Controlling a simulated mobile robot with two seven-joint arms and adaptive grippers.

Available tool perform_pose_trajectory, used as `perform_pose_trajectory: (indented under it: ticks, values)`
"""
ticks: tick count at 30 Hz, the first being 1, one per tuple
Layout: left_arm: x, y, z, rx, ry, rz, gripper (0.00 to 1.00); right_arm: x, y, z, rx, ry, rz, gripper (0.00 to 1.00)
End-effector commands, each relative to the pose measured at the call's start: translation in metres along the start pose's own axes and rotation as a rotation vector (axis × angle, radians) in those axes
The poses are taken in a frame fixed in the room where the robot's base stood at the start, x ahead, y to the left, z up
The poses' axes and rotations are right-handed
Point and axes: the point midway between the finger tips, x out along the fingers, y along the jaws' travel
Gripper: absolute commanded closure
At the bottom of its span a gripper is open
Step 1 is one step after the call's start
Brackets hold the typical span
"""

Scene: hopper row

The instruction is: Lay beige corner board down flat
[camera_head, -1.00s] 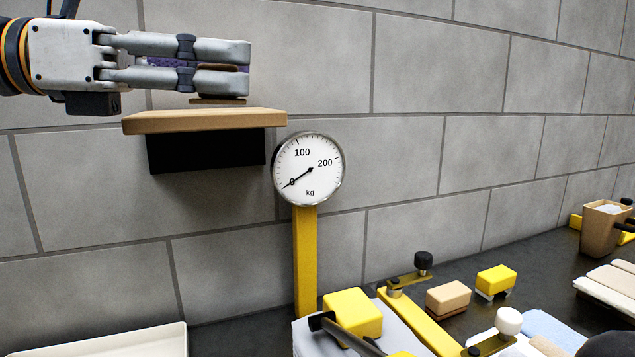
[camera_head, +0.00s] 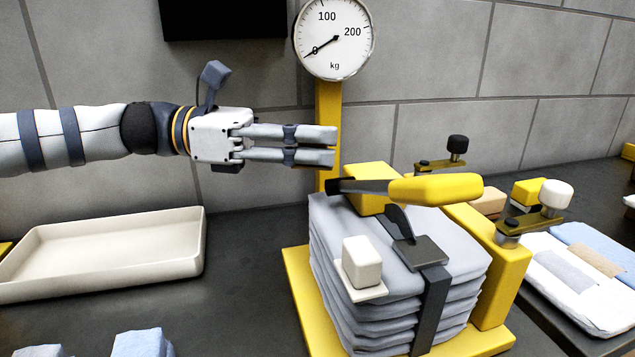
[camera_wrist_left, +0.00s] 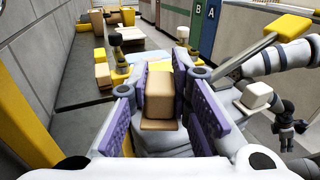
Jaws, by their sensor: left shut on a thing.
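My left gripper (camera_head: 334,148) comes in from the left, level in front of the yellow post, above and left of the grey cloth stack (camera_head: 335,250). It is shut on the beige corner board (camera_wrist_left: 160,90), which shows between the purple finger pads in the left wrist view, a block face with a thin flange at its lower end. In the head view the fingers hide the board. A cream corner board (camera_head: 362,262) sits on the stack's near edge and a yellow one (camera_head: 372,178) at its back. My right gripper cannot be made out.
A yellow-handled lever (camera_head: 435,188) and a dark strap (camera_head: 432,300) lie over the stack, which stands on a yellow base (camera_head: 300,290). A dial gauge (camera_head: 335,38) tops the post. A cream tray (camera_head: 110,250) stands left. Dark bench between tray and base is clear.

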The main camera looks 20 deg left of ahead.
Motion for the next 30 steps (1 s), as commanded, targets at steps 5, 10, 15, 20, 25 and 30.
perform_pose_trajectory:
  ticks: [5, 10, 15, 20, 25, 30]
  values:
    - [0.001, 0.013, -0.015, -0.001, 0.000, 0.000, 1.00, 0.006, 0.000, 0.000, 0.000, -0.009, 0.000, 0.60]
    - [0.002, 0.013, -0.044, 0.000, 0.000, -0.001, 1.00, 0.012, 0.000, 0.001, 0.000, -0.019, 0.001, 0.60]
    - [0.002, 0.013, -0.042, 0.004, -0.001, 0.000, 1.00, 0.010, 0.000, 0.001, 0.000, -0.017, 0.000, 0.60]
    - [0.002, 0.013, -0.045, 0.002, 0.000, 0.000, 0.79, 0.010, 0.000, 0.001, 0.000, -0.016, 0.000, 0.60]
    - [0.002, 0.013, -0.045, 0.003, 0.000, 0.000, 0.61, 0.010, 0.000, 0.001, 0.000, -0.017, 0.000, 0.60]
    - [0.002, 0.013, -0.045, 0.003, 0.000, 0.000, 0.61, 0.010, 0.000, 0.001, 0.000, -0.017, 0.000, 0.60]
